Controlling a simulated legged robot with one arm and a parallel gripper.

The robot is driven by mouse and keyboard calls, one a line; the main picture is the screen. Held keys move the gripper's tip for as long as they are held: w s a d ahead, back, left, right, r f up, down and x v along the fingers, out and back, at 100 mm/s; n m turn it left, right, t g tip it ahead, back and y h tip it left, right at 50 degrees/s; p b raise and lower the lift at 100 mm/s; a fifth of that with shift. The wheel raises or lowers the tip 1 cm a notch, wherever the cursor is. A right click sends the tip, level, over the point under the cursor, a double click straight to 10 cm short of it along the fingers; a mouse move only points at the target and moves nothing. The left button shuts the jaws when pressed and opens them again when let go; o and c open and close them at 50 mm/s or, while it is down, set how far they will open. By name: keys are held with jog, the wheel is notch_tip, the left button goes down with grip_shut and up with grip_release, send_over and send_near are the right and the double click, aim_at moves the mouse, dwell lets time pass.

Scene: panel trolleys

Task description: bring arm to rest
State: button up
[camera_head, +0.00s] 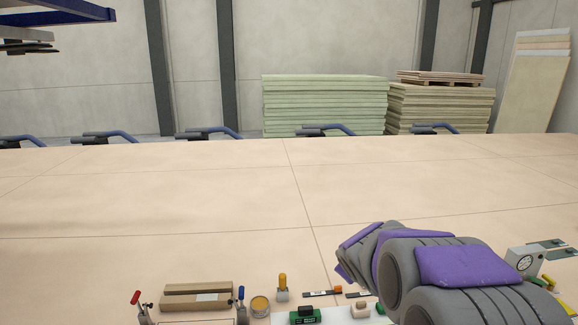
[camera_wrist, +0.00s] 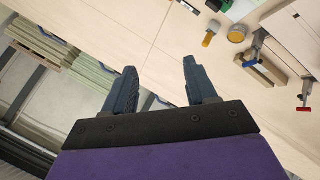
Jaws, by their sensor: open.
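My arm shows at the lower right of the head view, grey with purple pads, reaching over the near part of a large pale wooden table (camera_head: 200,195). Its gripper end is hidden behind the arm links there. In the wrist view my gripper (camera_wrist: 158,78) has two dark blue-grey fingers spread wide apart. The gripper is empty and apart from the items on the table.
Along the near edge lie a wooden block (camera_head: 197,297), a tin (camera_head: 260,306), a yellow-handled tool (camera_head: 282,288), red- and blue-handled clamps, a green device (camera_head: 305,315) and a dial box (camera_head: 524,262). Green panel stacks (camera_head: 325,105) stand behind. The table's middle is clear.

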jog(key=s+f+m+g, duration=0.1)
jog(key=s+m+g, duration=0.2)
jog(key=s, duration=1.2)
jog(key=s+a+f+m+g+y, duration=0.1)
jog(key=s+g, duration=0.3)
jog(key=s, duration=1)
jog(key=s+a+f+m+g, duration=0.1)
jog(key=s+f+m+g, duration=0.2)
jog(key=s, duration=1.2)
jog(key=shift+s+m+g+y, duration=0.3)
jog(key=shift+s+m, duration=0.05)
jog(key=shift+m, duration=0.45)
